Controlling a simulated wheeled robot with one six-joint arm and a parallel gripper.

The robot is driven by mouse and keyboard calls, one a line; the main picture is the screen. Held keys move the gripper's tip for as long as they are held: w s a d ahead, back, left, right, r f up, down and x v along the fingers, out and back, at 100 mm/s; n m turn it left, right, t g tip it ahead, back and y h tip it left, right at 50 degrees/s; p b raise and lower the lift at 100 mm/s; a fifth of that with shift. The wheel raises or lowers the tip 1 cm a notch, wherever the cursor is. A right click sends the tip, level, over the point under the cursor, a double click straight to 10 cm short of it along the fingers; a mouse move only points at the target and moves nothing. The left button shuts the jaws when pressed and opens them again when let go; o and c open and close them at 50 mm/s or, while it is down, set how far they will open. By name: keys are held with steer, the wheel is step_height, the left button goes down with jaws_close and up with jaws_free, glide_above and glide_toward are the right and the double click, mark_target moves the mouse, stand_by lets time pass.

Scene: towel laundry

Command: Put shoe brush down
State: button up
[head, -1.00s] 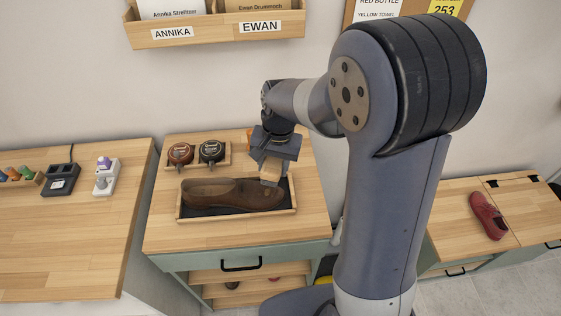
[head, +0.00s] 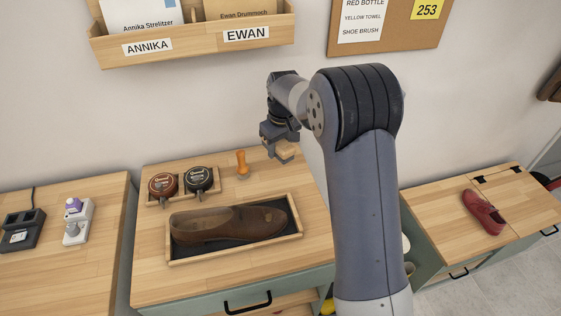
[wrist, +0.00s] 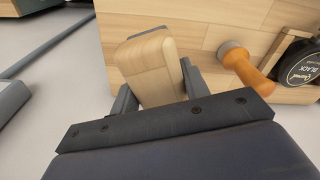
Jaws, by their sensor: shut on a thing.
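My gripper (head: 277,147) is shut on the shoe brush (head: 286,152), a block with a pale wooden back. It holds the brush above the rear right part of the wooden cabinet top (head: 312,205). In the wrist view the brush (wrist: 150,70) sits between the two fingers, with the wooden top beyond it. Its bristles are mostly hidden there. A brown shoe (head: 225,224) lies in a dark-lined wooden tray (head: 172,262), in front of and left of my gripper.
An orange-handled tool (head: 242,165) stands left of my gripper. Two polish tins, brown (head: 163,185) and black (head: 199,179), sit in a small holder. A red shoe (head: 482,211) lies on the right-hand bench. The top right of the tray is clear.

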mark_target(281, 142)
steer(key=shift+f+p, duration=0.45)
steer(key=shift+f, duration=2.5)
steer(key=shift+f, duration=0.15)
steer(key=o, duration=1)
steer(key=r, duration=0.4)
steer(key=r+b, duration=0.1)
steer(key=r, duration=0.3)
steer(key=s+r, duration=0.1)
steer(key=r, duration=0.3)
steer(key=shift+d+r+b, duration=0.2)
steer(key=shift+d+b, duration=0.05)
steer(key=shift+b, duration=0.05)
steer(key=shift+f, duration=0.1)
